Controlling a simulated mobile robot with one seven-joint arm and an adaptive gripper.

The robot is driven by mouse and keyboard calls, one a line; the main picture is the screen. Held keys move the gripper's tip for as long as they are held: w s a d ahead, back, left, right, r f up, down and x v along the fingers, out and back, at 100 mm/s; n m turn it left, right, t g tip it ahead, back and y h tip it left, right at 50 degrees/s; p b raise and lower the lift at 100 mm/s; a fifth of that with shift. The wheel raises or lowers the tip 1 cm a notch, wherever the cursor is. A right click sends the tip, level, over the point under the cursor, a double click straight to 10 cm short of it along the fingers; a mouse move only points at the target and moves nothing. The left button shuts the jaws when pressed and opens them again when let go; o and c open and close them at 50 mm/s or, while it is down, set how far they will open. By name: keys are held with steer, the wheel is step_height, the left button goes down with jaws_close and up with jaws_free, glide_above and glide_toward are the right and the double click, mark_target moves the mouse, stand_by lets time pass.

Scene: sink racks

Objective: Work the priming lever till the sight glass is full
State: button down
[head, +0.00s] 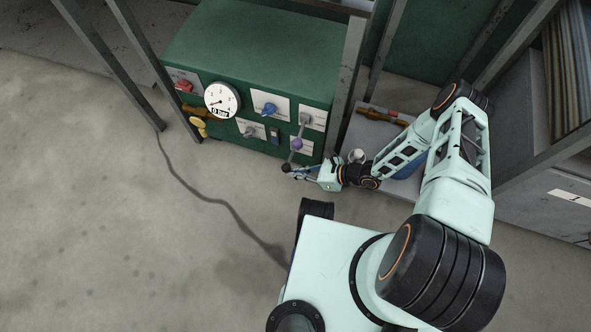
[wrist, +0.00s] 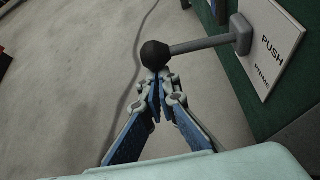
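The priming lever is a grey rod (wrist: 203,45) on a square mount beside a plate reading "PUSH PRIME". It ends in a black ball knob (wrist: 154,53). In the head view my gripper (head: 287,170) is low in front of the green unit's right end, by the lever. In the wrist view my gripper (wrist: 160,76) has its fingertips together just below the ball, with nothing seen between them. I cannot tell whether they touch the ball. A small dark upright window (head: 275,135) on the panel may be the sight glass; its level is too small to read.
The green unit (head: 255,50) carries a round gauge (head: 222,100), a red knob (head: 184,86), a blue knob (head: 268,109) and a purple knob (head: 296,144). Grey frame posts (head: 347,85) flank it. A brass fitting (head: 381,116) lies at right.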

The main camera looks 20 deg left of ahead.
steer(key=shift+w+a+r+m+g, duration=0.15)
steer(key=shift+r+m+g, duration=0.15)
steer(key=shift+r, duration=0.95)
